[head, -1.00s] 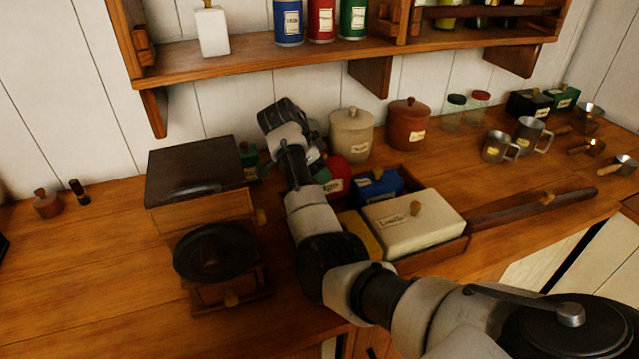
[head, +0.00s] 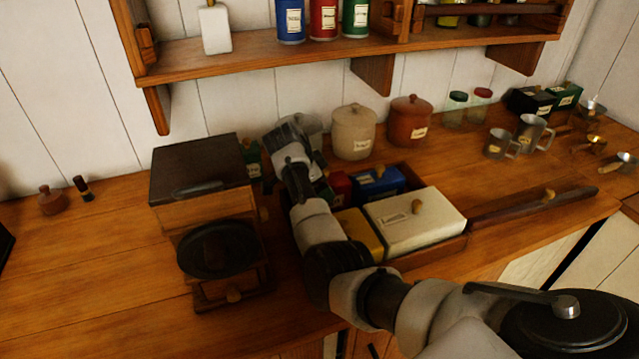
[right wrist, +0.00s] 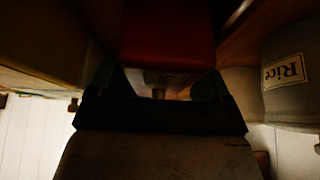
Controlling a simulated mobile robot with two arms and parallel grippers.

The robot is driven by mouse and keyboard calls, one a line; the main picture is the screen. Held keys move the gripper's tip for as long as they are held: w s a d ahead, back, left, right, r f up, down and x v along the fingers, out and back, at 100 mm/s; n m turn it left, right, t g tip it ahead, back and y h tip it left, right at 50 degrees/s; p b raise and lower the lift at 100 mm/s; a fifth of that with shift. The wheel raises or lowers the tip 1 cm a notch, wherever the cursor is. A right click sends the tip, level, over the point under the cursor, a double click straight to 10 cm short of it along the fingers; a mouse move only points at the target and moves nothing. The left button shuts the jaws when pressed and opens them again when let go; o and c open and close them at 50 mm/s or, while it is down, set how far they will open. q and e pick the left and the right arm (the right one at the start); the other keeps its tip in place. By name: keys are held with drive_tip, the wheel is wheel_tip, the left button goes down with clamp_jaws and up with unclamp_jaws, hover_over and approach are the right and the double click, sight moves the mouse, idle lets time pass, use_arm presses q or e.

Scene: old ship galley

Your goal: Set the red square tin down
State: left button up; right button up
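The red square tin (head: 341,187) shows only in part in the head view, behind my right arm and left of the blue tin (head: 377,186). It is at the back left of the wooden tray (head: 436,252). In the right wrist view the red tin (right wrist: 167,38) fills the top middle, between the dark fingers of my right gripper (right wrist: 163,85), which look closed on it. My arm hides the tin's lower part, so I cannot tell whether it touches the tray floor. My left gripper is not in view.
A yellow tin (head: 361,234) and a cream lidded box (head: 420,222) fill the tray's front. A coffee grinder (head: 205,215) stands left of my arm. The Rice canister (head: 353,132) and a brown canister (head: 409,121) stand behind. The left counter is mostly clear.

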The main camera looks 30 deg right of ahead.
drive_tip(key=shift+o, duration=0.7)
drive_tip(key=shift+a+r+p, duration=0.1)
drive_tip(key=shift+r+p, duration=0.25)
drive_tip(key=shift+r, duration=0.15)
drive_tip(key=p+v, duration=0.7)
drive_tip(key=v, duration=0.3)
drive_tip(key=shift+r, duration=0.2)
drive_tip(key=shift+w+a+r+p, duration=0.1)
drive_tip(key=shift+a+r+p, duration=0.2)
drive_tip(key=shift+a+r, duration=0.1)
drive_tip(key=shift+d+f, duration=0.1)
